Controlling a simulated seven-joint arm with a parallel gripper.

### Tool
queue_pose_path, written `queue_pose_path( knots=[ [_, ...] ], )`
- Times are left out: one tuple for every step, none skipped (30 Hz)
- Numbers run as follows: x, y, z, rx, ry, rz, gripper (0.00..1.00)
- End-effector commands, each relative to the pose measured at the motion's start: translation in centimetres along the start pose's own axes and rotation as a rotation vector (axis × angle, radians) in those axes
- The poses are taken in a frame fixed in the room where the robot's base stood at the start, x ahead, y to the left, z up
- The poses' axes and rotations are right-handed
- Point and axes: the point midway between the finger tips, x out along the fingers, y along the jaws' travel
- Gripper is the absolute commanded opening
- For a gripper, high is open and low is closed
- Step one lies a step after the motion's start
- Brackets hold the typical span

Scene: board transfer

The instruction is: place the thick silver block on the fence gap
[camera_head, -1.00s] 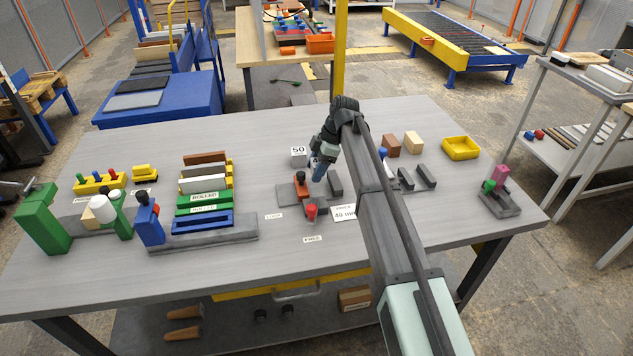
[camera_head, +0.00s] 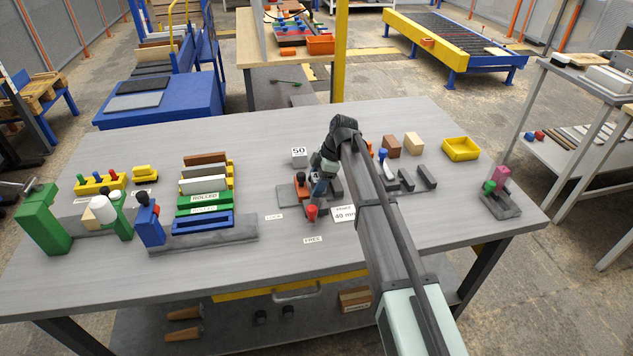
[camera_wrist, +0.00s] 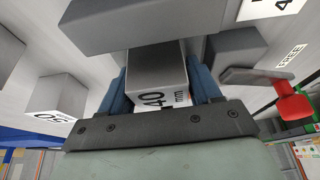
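A silver block marked 40 mm (camera_wrist: 158,75) sits between the blue fingers of my gripper (camera_wrist: 160,90) in the wrist view. The fingers are closed along its two sides. In the head view my gripper (camera_head: 318,188) is low over the dark grey fence fixture (camera_head: 288,198), between the red-and-orange clamp and a dark grey fence piece (camera_head: 336,188). A large dark grey bar (camera_wrist: 140,22) lies just beyond the block in the wrist view. The block's underside and its contact with the fixture are hidden. Another silver block, marked 50 (camera_head: 299,158), stands on the table behind the fixture.
A red knob (camera_head: 311,212) stands in front of the fixture, near a card reading 40 mm (camera_head: 343,213). Dark grey pieces (camera_head: 405,180) and brown and tan blocks lie to the right. A rack of coloured boards (camera_head: 203,198) is at left. The table's front is mostly clear.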

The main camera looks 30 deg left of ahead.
Motion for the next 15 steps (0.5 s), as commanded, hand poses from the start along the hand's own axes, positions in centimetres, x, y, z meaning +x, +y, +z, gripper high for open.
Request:
queue_pose_path(
  knots=[
    [-0.01,0.00,-0.01,0.000,0.000,0.000,0.68],
    [-0.01,0.00,-0.01,0.000,0.000,0.000,0.71],
    [-0.01,0.00,-0.01,0.000,0.000,0.000,0.75],
    [-0.01,-0.01,-0.01,0.000,0.000,0.000,0.78],
    [-0.01,-0.01,-0.01,0.000,0.000,0.000,0.81],
    [-0.02,-0.01,0.00,0.000,0.000,0.000,0.83],
    [-0.02,-0.01,0.00,0.000,0.000,0.000,0.83],
    [-0.02,-0.01,0.00,0.000,0.000,0.000,0.83],
    [-0.02,-0.01,0.00,0.000,0.000,0.000,0.83],
    [-0.02,-0.01,0.00,0.000,0.000,0.000,0.83],
    [-0.02,-0.01,0.00,0.000,0.000,0.000,0.83],
    [-0.03,-0.01,-0.01,0.000,0.000,0.000,0.83],
    [-0.06,0.00,-0.02,0.000,0.000,0.000,0.83],
    [-0.13,-0.01,-0.05,0.000,0.000,0.000,0.83],
    [-0.28,0.00,-0.12,0.000,0.000,0.000,0.83]
  ],
)
